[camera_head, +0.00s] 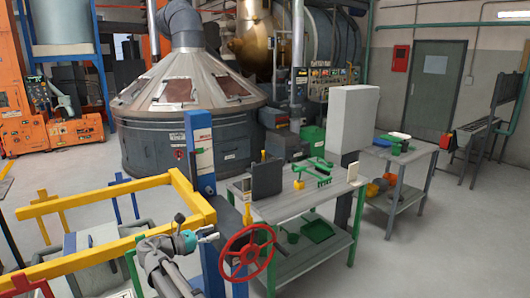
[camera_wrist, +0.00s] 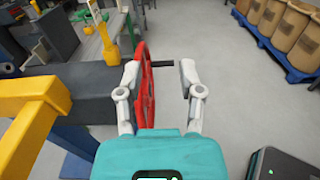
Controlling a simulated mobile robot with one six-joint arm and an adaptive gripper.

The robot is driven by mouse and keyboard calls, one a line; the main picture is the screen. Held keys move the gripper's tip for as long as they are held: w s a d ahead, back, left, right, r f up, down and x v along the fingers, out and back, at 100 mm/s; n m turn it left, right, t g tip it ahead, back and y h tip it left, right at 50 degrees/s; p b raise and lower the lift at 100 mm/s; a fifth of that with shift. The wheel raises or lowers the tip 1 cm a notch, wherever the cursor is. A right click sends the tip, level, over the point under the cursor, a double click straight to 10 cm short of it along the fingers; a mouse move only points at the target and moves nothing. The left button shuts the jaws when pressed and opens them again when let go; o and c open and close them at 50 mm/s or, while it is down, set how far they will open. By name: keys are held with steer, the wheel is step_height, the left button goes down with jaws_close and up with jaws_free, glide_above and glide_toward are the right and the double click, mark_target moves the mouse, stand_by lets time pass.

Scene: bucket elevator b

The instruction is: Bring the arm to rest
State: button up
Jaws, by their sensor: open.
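My gripper (camera_head: 208,235) is teal with pale fingers, at the end of my arm in the lower middle of the head view. In the wrist view my gripper (camera_wrist: 159,72) is open, its two fingers spread apart with nothing clasped. The red handwheel (camera_head: 247,250) stands just right of the gripper in the head view. In the wrist view the red handwheel (camera_wrist: 143,88) shows edge-on beside the left finger, with a dark rod reaching right from it between the fingertips. I cannot tell whether the finger touches the wheel.
Yellow railing (camera_head: 120,238) surrounds the arm on the left and behind. A blue post (camera_head: 200,152) rises beyond the gripper. A workbench (camera_head: 300,205) with green parts stands behind the wheel. Open floor lies right of the wheel.

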steer(key=s+d+f+m+g+y, duration=0.1)
steer(key=d+f+m+g+y, duration=0.2)
steer(key=d, duration=0.5)
steer(key=s+d+f+m+g, duration=0.2)
steer(key=d+f+m, duration=0.25)
steer(key=d, duration=0.25)
steer(key=s+d+f+m+g+y, duration=0.1)
steer(key=d+f+m+g+y, duration=0.2)
steer(key=d, duration=0.5)
steer(key=s+d+f+m+g+y, duration=0.1)
steer(key=s+d+f+m+y, duration=0.3)
steer(key=s+d+m, duration=0.1)
steer(key=s+d+f+m+g+y, duration=0.1)
steer(key=s+d+f+m+y, duration=0.3)
steer(key=s+d+m, duration=0.2)
steer(key=shift+s+m+y, duration=0.4)
steer(key=shift+s+m, duration=0.9)
steer(key=shift+m, duration=0.25)
steer(key=shift+d, duration=0.1)
